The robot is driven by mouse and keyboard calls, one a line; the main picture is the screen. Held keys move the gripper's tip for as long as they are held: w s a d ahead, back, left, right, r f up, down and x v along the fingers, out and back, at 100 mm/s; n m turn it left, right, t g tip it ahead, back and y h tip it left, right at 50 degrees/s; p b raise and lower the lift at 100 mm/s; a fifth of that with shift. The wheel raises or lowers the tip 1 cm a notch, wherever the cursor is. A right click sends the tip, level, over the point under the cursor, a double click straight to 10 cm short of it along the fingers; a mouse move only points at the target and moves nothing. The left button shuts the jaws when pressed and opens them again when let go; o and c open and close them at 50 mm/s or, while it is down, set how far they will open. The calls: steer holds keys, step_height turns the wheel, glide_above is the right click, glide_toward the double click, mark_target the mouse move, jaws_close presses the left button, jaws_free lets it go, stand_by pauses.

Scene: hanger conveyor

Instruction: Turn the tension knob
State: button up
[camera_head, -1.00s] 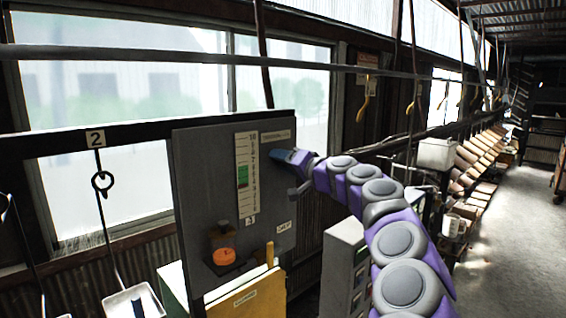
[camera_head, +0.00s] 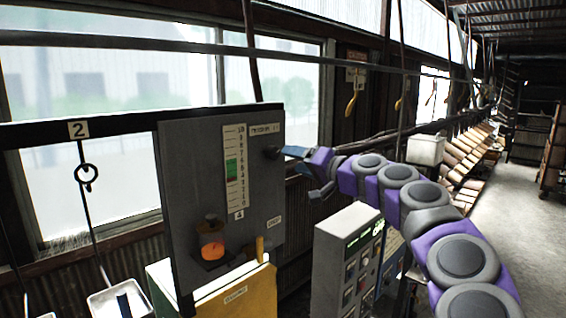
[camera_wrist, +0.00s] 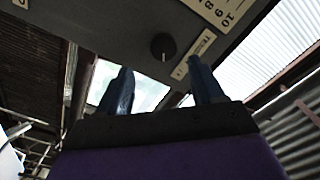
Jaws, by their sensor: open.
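The tension knob (camera_head: 271,152) is a small round dark knob at the upper right of the grey panel (camera_head: 190,190), below a printed label. In the wrist view the knob (camera_wrist: 163,46) appears beyond and between my two blue fingers, with a gap to each. My gripper (camera_head: 290,161) is open and empty, just right of the knob in the head view. In the wrist view my gripper (camera_wrist: 160,65) points toward the panel, and the knob looks apart from the fingertips. The numbered scale (camera_head: 234,165) with a green bar stands left of the knob.
An orange lamp (camera_head: 211,245) sits low on the panel. A yellow box (camera_head: 240,298) and a grey control cabinet (camera_head: 345,255) stand below. A hanger hook (camera_head: 87,175) under sign 2 hangs at left. The aisle at right is clear.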

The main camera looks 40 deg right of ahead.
steer(key=s+b, duration=0.1)
steer(key=s, duration=0.7)
steer(key=shift+d, duration=0.35)
